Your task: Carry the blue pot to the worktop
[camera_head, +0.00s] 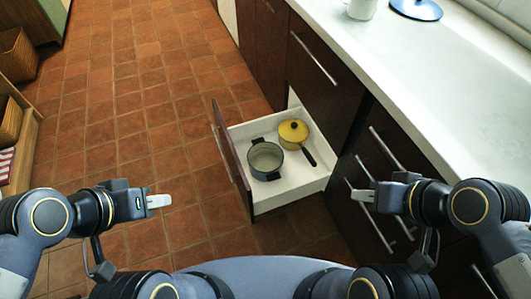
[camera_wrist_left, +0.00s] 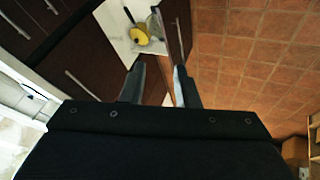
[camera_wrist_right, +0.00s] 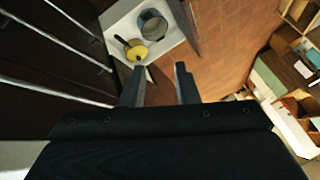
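A dark grey-blue pot (camera_head: 265,160), open at the top and with two side handles, stands in the pulled-out white drawer (camera_head: 312,182). Its inside looks pale and empty. It also shows in the right wrist view (camera_wrist_right: 153,25) and partly in the left wrist view (camera_wrist_left: 154,27). The pale worktop (camera_head: 420,70) runs along the right, above the drawers. My left gripper (camera_head: 160,201) is open and empty, left of the drawer. My right gripper (camera_head: 362,194) is open and empty, right of the drawer near the cabinet fronts. Neither touches the pot.
A yellow lidded pan (camera_head: 293,131) with a dark handle sits close beside the pot in the drawer. A blue round item (camera_head: 416,8) and a white vessel (camera_head: 361,8) stand at the worktop's far end. The tiled floor (camera_head: 150,120) left of the drawer is clear.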

